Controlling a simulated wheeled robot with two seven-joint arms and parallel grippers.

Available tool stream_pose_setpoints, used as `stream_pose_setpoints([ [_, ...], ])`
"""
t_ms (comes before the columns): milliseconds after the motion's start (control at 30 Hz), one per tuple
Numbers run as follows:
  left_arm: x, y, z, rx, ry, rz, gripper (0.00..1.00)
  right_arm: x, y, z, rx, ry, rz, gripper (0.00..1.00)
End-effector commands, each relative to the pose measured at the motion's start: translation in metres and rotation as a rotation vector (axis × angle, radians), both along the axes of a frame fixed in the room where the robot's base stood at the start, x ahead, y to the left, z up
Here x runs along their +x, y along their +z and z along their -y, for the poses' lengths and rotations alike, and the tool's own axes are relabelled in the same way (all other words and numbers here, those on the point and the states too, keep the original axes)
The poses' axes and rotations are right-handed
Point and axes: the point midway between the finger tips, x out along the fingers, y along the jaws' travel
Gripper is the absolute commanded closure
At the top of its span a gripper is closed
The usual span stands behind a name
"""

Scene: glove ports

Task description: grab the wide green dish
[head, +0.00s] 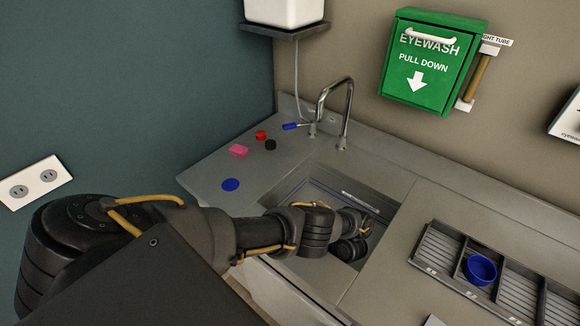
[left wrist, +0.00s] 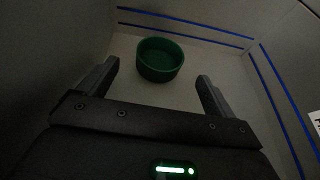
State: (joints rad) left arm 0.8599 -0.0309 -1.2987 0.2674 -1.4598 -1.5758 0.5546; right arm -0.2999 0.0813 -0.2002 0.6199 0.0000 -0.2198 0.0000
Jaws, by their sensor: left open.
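The wide green dish (left wrist: 160,60) shows only in the left wrist view. It sits upright on the pale floor of a dim, walled space, and looks empty. My left gripper (left wrist: 156,78) is open, with one finger to the left of the dish and one to the right, both nearer the camera than the dish. They do not appear to touch it. In the head view my left arm comes in from the left and reaches down into the sink basin (head: 290,187); the fingers and the dish are hidden there. My right gripper is not in view.
Walls with blue stripes (left wrist: 185,33) close around the dish. A faucet (head: 347,105) stands behind the sink. A blue disc (head: 231,185), a pink block (head: 238,151) and small items lie left of it. A rack (head: 440,250) with a blue bowl (head: 481,269) is at right.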

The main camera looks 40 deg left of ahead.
Motion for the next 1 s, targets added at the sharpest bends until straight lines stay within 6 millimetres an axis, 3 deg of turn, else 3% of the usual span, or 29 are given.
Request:
stream_pose_setpoints([
  [300,0.002,-0.021,-0.046,0.003,0.001,0.001,0.09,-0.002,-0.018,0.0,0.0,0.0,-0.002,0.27],
  [667,0.003,-0.023,-0.055,0.001,0.0,0.0,0.09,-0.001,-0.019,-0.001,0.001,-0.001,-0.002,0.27],
  [1000,0.003,-0.022,-0.055,0.001,0.001,0.0,0.52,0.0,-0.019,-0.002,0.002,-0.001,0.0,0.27],
])
